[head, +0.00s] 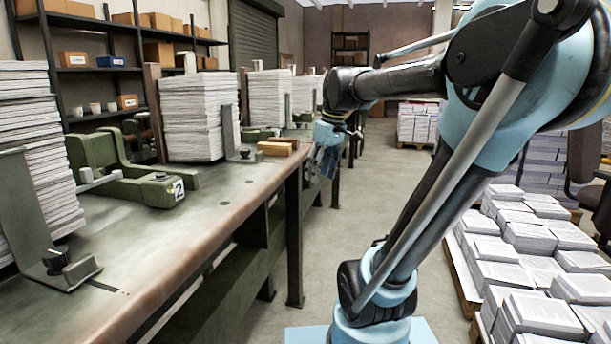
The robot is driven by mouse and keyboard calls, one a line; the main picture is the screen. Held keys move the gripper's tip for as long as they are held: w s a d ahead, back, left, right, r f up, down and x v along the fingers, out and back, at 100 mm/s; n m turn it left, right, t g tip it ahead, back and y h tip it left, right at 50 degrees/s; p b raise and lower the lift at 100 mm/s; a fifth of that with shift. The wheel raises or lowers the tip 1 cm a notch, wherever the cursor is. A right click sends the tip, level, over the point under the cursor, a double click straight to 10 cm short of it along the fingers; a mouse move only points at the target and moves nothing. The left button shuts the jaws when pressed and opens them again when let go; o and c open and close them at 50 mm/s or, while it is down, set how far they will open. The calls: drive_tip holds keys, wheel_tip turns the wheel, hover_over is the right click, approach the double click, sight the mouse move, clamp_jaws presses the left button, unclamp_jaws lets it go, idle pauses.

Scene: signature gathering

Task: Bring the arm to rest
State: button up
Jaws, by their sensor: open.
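My arm stands on the right of the head view, blue and black. It is raised and bent, with its far end reaching back left over the aisle. My gripper (326,160) hangs at that end, pointing down beside the right edge of the workbench (225,200). It is small and partly blurred in the view. It is open, and I see nothing held in it. It appears apart from the bench top and from the paper stacks.
Tall paper stacks (195,115) stand between green metal fixtures (150,185) on the bench at left. Small brown blocks (278,147) lie near the bench edge, close to the gripper. Pallets of paper bundles (535,250) stand at right. The aisle floor (400,180) is clear.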

drive_tip(key=s+d+f+m+h, duration=0.1)
drive_tip(key=s+d+f+m, duration=0.2)
drive_tip(key=s+f, duration=0.4)
drive_tip(key=s+d+f+m+h, duration=0.1)
drive_tip(key=s+d+f+m, duration=0.3)
drive_tip(key=s+f, duration=0.4)
wheel_tip(320, 180, down, 6)
drive_tip(key=shift+s+d+f+m+t, duration=0.15)
drive_tip(key=shift+d+m+t, duration=0.15)
drive_tip(key=shift+m+t, duration=0.15)
drive_tip(key=shift+w+f, duration=0.1)
drive_tip(key=shift+w, duration=0.35)
